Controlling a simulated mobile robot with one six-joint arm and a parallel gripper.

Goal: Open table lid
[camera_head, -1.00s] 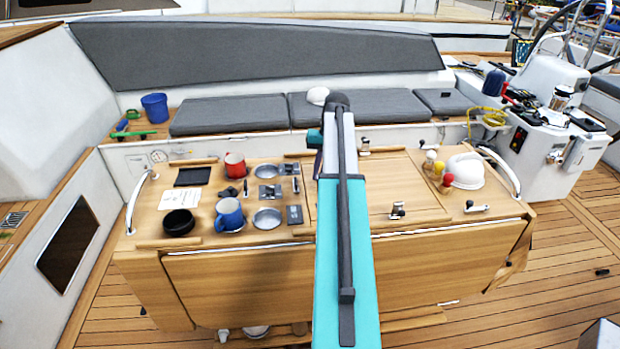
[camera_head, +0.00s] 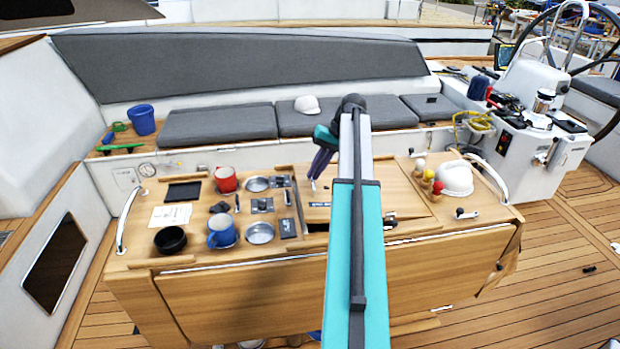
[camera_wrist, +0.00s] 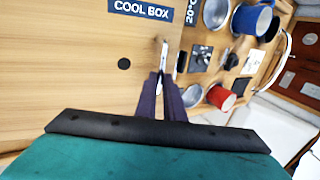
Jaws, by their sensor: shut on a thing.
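The wooden table lid (camera_head: 390,185) lies right of the galley items, and a dark gap shows at its front left edge. In the wrist view the lid (camera_wrist: 70,70) has a "COOL BOX" label (camera_wrist: 143,10) and a small round dark hole. My gripper (camera_head: 314,180) is at the lid's left side, pointing down. In the wrist view its purple fingers (camera_wrist: 162,80) are shut on a slim metal handle (camera_wrist: 164,52) near the lid's edge. My arm hides the lid's middle. A metal latch (camera_head: 390,217) shows at the front edge, partly behind my arm.
Left of the lid stand a blue mug (camera_head: 222,232), red mug (camera_head: 226,180), black bowl (camera_head: 171,240) and metal dishes. Grey cushions (camera_head: 218,124) lie behind the table.

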